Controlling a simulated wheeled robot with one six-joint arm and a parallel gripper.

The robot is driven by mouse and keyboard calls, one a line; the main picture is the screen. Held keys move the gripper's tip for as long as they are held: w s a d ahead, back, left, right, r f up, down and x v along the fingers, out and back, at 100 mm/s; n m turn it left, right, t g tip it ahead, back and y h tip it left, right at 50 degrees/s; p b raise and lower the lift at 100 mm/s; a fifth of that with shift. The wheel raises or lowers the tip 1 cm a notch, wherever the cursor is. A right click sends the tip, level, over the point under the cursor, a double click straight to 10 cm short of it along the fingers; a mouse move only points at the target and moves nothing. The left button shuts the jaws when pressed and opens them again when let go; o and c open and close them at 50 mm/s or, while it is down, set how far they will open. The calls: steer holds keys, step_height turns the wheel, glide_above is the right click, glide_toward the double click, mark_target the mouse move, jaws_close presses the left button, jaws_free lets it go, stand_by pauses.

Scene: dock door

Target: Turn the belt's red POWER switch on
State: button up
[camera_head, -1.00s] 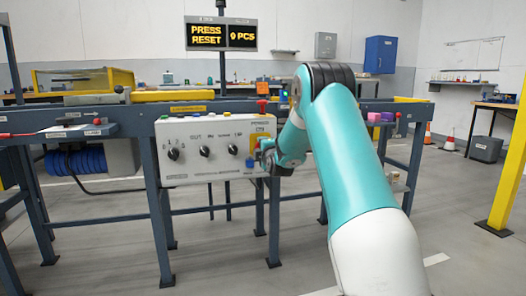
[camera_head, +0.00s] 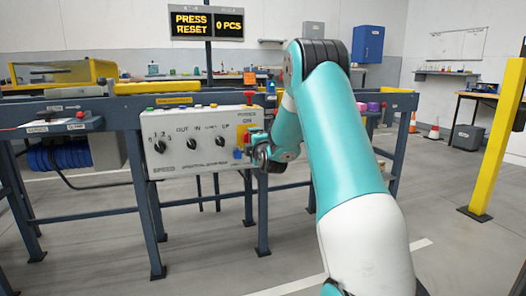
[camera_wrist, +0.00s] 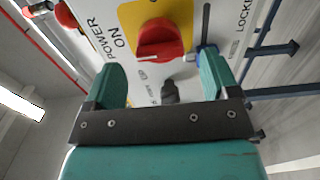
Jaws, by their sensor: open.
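The red POWER switch (camera_wrist: 160,40) is a round knob on a yellow plate (camera_wrist: 185,12), with "POWER ON" lettering beside it in the wrist view. My gripper (camera_wrist: 160,75) is open, its two teal fingers apart. The knob lies just beyond the fingertips, roughly centred between them, and no contact shows. In the head view my gripper (camera_head: 259,150) is at the right end of the white control panel (camera_head: 190,165), largely hiding the switch. A blue part (camera_wrist: 205,52) sits beside the knob, near the right finger.
The panel carries several black knobs (camera_head: 191,143). A red button (camera_head: 249,95) stands on top above the switch. A display (camera_head: 206,22) reads "PRESS RESET" and "0 PCS". A yellow post (camera_head: 497,140) stands at the right; the floor between is clear.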

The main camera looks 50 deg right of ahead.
steer(key=b+v, duration=0.2)
steer(key=v, duration=1.1)
steer(key=shift+s+b, duration=0.15)
steer(key=shift+b, duration=0.25)
steer(key=shift+a, duration=0.1)
